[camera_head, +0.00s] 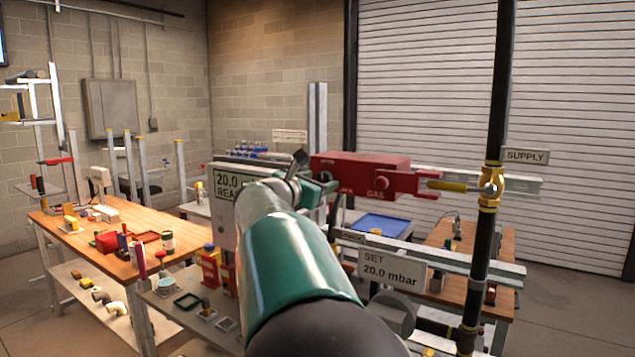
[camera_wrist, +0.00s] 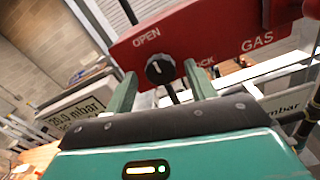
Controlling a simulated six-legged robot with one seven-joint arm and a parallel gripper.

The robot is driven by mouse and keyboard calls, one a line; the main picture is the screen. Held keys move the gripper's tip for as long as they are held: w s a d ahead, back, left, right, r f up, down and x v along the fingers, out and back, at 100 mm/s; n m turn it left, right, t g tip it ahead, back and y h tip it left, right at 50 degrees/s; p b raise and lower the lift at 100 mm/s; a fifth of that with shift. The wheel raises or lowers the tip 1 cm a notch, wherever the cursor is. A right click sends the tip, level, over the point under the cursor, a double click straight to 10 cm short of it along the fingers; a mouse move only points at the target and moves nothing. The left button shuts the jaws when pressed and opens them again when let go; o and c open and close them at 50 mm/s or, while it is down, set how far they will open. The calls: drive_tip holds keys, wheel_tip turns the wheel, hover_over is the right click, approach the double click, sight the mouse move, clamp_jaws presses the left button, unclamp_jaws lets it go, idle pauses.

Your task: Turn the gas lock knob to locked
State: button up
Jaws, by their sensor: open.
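The red gas lock box (camera_head: 400,184) is mounted on a rail at the centre of the head view, joined to a brass valve at its right. In the wrist view the red box (camera_wrist: 225,32) carries the words OPEN, GAS and a partly hidden LOCK. The round black gas lock knob (camera_wrist: 160,69) has a pale mark that seems to point up toward OPEN. My gripper (camera_wrist: 160,72) is open, with one green finger on each side of the knob. I cannot tell whether either finger touches it.
A vertical black pipe with a brass valve (camera_head: 490,188) stands right of the box. A SET 20.0 mbar sign (camera_head: 391,270) hangs below, and a pressure display (camera_head: 228,185) is at left. A wooden workbench (camera_head: 95,237) with tools stands at left.

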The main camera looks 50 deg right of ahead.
drive_tip(key=shift+s+d, duration=0.1)
drive_tip(key=shift+d, duration=0.15)
drive_tip(key=shift+c, duration=0.2)
drive_tip(key=c, duration=0.9)
